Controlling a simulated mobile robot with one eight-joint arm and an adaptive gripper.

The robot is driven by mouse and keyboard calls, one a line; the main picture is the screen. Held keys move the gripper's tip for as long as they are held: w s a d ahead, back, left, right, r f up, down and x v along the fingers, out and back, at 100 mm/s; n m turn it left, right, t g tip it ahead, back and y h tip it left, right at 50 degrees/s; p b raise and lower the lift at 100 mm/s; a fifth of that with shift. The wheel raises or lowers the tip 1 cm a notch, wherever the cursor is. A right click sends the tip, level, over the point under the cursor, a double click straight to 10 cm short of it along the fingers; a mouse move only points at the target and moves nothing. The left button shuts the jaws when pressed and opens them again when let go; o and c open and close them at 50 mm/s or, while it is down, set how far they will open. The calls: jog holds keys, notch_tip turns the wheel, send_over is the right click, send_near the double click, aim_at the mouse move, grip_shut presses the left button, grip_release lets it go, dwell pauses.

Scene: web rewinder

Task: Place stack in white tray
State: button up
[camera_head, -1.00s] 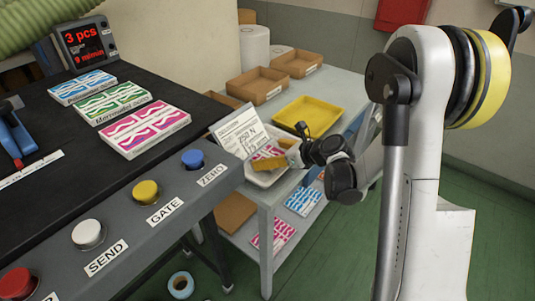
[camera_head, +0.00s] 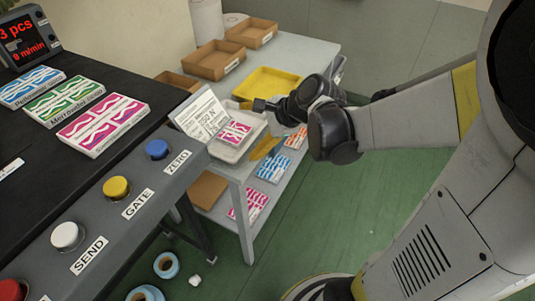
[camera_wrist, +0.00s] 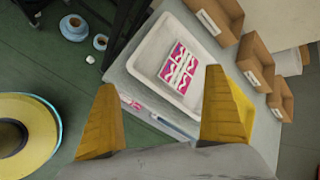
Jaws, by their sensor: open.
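The white tray (camera_head: 226,153) stands on the grey table beside the black worktop. A pink-and-white stack (camera_head: 235,132) lies inside it, flat on the tray floor; the wrist view shows the stack (camera_wrist: 179,67) well inside the rim of the tray (camera_wrist: 150,50). My gripper (camera_head: 265,148) is beside the tray's right side in the head view. In the wrist view its yellow fingers (camera_wrist: 160,82) are spread wide with nothing between them, apart from the stack. A printed card (camera_head: 200,115) partly hides the tray in the head view.
A yellow tray (camera_head: 270,82) and brown boxes (camera_head: 213,60) stand behind on the table. More stacks lie on the black worktop, such as a pink one (camera_head: 103,124), and on the lower shelf (camera_head: 238,190). A button panel (camera_head: 85,205) edges the worktop. Tape rolls lie on the green floor.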

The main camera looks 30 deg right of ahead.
jog(key=s+r+n+h, duration=0.2)
jog(key=s+n, duration=0.5)
jog(key=n, duration=0.2)
jog(key=s+a+r+n+h, duration=0.1)
jog(key=s+r+n+h, duration=0.1)
jog(key=s+n, duration=0.6)
jog(key=shift+a+r+n+h, duration=0.2)
jog(key=shift+r+n+h, duration=0.25)
jog(key=shift+n, duration=0.35)
